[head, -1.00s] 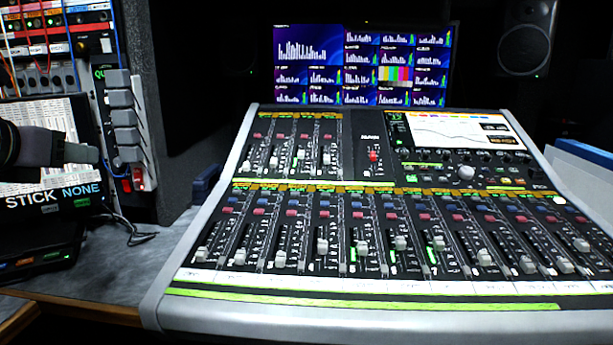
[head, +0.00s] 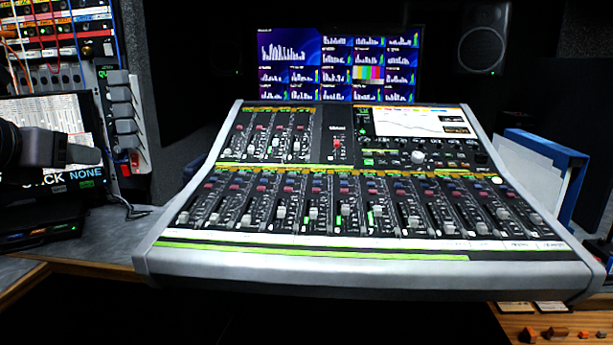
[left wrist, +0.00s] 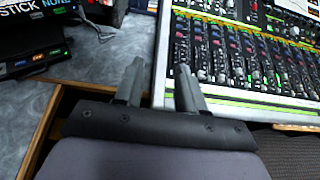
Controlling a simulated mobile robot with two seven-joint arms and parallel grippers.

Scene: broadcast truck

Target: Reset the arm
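My left gripper (head: 85,155) comes in from the left edge of the head view, in front of a dark screen unit. In the left wrist view my left gripper (left wrist: 158,85) has its two grey fingers apart, with nothing between them. The fingers point toward the front left corner of the mixing console (left wrist: 235,92). Whether they touch it I cannot tell. The mixing console (head: 330,252) fills the middle of the head view. My right gripper is not in view.
A monitor (head: 340,65) stands behind the console, with a speaker (head: 483,48) at its right. A rack with coloured patch cables (head: 60,40) is at the left. Blue and white binders (head: 545,170) stand at the right. A wooden shelf with small items (head: 560,325) shows at lower right.

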